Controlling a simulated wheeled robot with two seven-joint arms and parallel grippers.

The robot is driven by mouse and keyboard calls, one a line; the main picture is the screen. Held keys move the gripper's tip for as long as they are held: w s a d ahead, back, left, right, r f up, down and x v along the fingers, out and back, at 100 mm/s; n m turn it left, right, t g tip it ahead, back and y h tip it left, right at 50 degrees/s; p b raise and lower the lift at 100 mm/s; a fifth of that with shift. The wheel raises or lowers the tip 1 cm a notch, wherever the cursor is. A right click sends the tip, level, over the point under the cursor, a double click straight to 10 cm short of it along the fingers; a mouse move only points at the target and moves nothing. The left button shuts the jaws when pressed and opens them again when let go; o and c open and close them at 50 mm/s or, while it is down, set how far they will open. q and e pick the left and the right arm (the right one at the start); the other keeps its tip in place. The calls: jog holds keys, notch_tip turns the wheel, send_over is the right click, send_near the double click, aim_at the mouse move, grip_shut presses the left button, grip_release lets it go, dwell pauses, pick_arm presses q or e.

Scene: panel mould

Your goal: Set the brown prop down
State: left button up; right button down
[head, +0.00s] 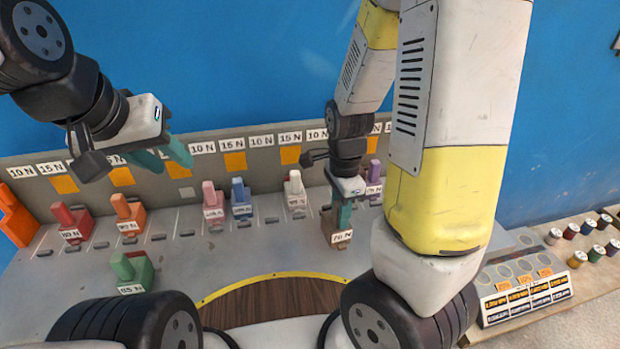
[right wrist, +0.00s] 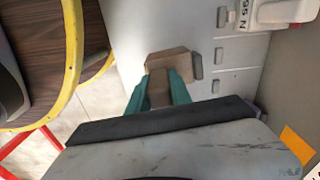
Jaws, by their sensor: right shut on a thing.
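The brown prop (head: 329,226) has a blocky base with a white label on its front. My right gripper (head: 342,213) is shut on its upright part, with teal fingers on both sides. The prop also shows between the fingers in the right wrist view (right wrist: 172,62). It is upright over the grey slotted panel (head: 190,258); I cannot tell whether its base touches the surface. My left gripper (head: 164,157) is open and empty, above the back left of the panel.
A red prop (head: 70,222), an orange prop (head: 127,214), a green prop (head: 133,267), a pink prop (head: 212,203), a blue prop (head: 240,198), a white prop (head: 295,190) and a purple prop (head: 374,178) stand on the panel. A yellow-rimmed round wooden area (head: 270,301) lies in front.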

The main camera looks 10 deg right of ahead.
jog(key=shift+w+d+m, duration=0.2)
jog(key=shift+m, duration=0.2)
jog(key=shift+w, duration=0.35)
jog(key=w+f, duration=0.1)
jog(key=w, duration=0.7)
jog(key=w+f, duration=0.2)
jog(key=w, duration=0.7)
jog(key=shift+w+a+f, duration=0.2)
jog(key=shift+a+f, duration=0.05)
jog(key=shift+a, duration=0.1)
jog(key=shift+f, duration=0.1)
jog(key=c, duration=1.2)
grip_release()
jog(key=shift+o, duration=0.2)
